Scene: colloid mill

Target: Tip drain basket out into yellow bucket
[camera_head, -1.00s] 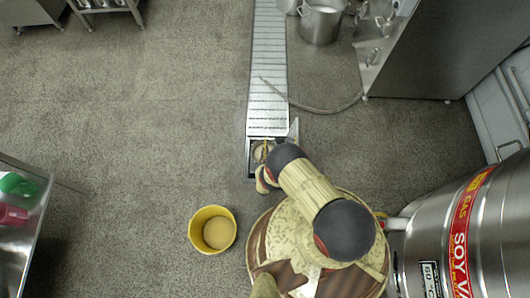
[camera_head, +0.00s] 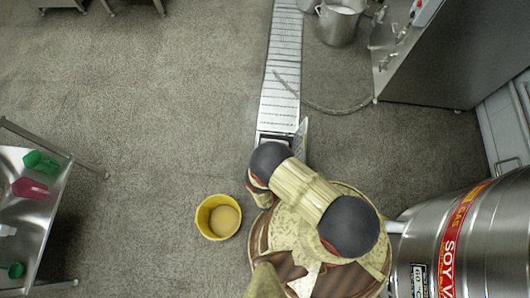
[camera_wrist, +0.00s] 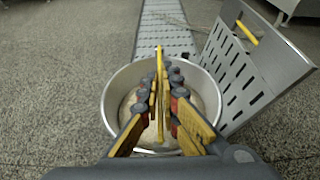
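The drain basket (camera_wrist: 112,104) is a round metal bowl with a pale residue inside and an upright yellow handle (camera_wrist: 160,98). In the wrist view it is below my gripper (camera_wrist: 160,82), whose fingers are closed on both sides of the handle. The basket is in front of the drain channel; how high it is above the pit I cannot tell. In the head view my arm hides the basket and gripper. The yellow bucket (camera_head: 203,221) stands upright on the floor left of my arm, with a tan surface inside.
A slotted drain cover (camera_wrist: 238,72) with a yellow handle stands tilted beside the basket. The channel grating (camera_head: 279,85) runs away behind it. A steel table (camera_head: 28,215) is at left, a large steel tank (camera_head: 430,240) at right. Floor between table and bucket is clear.

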